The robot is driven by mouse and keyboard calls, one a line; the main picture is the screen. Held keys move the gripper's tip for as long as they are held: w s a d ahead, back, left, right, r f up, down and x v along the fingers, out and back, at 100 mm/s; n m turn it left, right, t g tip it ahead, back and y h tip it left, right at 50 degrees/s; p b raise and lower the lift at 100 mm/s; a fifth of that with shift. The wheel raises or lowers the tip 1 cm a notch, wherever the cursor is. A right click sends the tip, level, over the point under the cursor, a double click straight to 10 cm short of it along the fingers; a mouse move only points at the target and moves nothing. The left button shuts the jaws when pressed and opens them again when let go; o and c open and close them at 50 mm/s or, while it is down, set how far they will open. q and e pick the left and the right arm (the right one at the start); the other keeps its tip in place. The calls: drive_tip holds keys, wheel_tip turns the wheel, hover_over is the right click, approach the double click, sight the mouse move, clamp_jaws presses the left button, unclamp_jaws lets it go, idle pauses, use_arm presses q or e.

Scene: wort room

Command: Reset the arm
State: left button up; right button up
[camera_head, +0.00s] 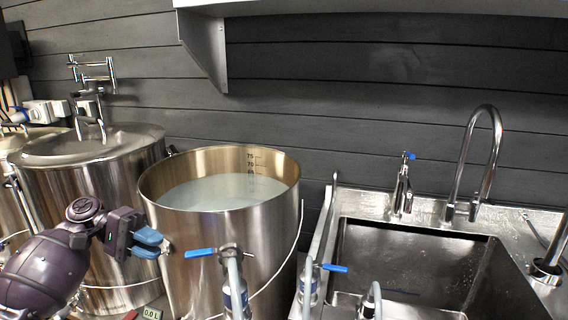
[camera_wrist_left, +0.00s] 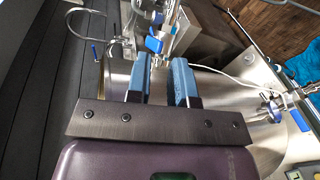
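My left arm comes in from the left in the head view, and its purple gripper with blue fingers (camera_head: 158,243) is beside the left front wall of the open steel kettle (camera_head: 226,235). In the left wrist view the two blue fingers (camera_wrist_left: 161,62) stand apart with a gap between them and nothing held. A valve with a blue handle (camera_wrist_left: 155,44) shows beyond the fingertips; I cannot tell how near it is. My right gripper is in neither view.
The kettle holds cloudy liquid. A blue-handled valve (camera_head: 200,253) stands at its front. A lidded steel tank (camera_head: 92,160) is behind my left arm. A sink (camera_head: 420,265) with a curved faucet (camera_head: 480,150) is at the right. A shelf (camera_head: 205,45) hangs above.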

use_arm(q)
drive_tip(key=s+d+f+t+y, duration=0.1)
drive_tip(key=s+d+f+y, duration=0.25)
drive_tip(key=s+f, duration=0.8)
drive_tip(key=s+d+f+t+y, duration=0.1)
drive_tip(key=s+d+f+y, duration=0.3)
drive_tip(key=s+f, duration=0.75)
drive_tip(key=s+a+f+t+y, duration=0.1)
drive_tip(key=s+a+t+y, duration=0.3)
drive_tip(key=s+y, duration=0.8)
drive_tip(key=w+f+m+t+h, duration=0.1)
drive_tip(key=w+f+t+h, duration=0.3)
drive_tip(key=w+f+t, duration=0.2)
drive_tip(key=shift+w+a+f+m+t+p, duration=0.2)
drive_tip(key=shift+a+f+m+t+p, duration=0.15)
drive_tip(key=shift+t, duration=0.45)
drive_tip(key=shift+d+f, duration=0.1)
